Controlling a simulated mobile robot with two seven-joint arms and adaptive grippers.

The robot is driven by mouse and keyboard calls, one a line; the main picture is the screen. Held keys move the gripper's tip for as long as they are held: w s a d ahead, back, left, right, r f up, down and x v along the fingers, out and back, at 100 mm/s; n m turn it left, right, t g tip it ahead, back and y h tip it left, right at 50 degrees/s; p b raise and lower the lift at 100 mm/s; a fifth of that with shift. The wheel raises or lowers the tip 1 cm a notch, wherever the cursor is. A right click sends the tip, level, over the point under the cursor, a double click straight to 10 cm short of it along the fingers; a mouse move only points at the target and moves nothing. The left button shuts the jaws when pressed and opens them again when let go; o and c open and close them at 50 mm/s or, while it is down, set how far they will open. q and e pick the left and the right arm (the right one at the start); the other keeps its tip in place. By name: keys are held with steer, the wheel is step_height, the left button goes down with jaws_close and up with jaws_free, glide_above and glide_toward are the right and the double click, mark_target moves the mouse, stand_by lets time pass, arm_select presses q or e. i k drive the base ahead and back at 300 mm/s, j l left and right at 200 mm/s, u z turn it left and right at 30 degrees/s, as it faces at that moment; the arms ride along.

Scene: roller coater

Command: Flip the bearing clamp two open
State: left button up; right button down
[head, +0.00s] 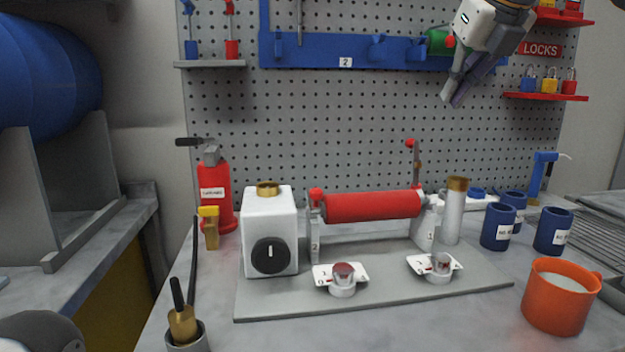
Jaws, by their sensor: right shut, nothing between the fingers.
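The roller coater stands on a grey base plate (375,298), with a red roller (372,206) held between two end supports. The left clamp (316,195) has its red knob low, against the roller's left end. At the right end, a clamp lever (415,165) stands upright with its red knob on top, above the right support (424,230). My right gripper (455,98) is shut and empty, high in front of the pegboard, above and to the right of the upright lever. My left gripper is out of view.
A white box with a dial (270,240) and a metal cylinder (454,212) flank the roller. Two knobs on white plates (343,275) (437,264) sit in front. An orange mug (556,297) and blue cups (497,227) stand right. The space above the roller is free.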

mark_target(314, 194)
steer(key=k+l, duration=0.1)
steer(key=k, duration=1.25)
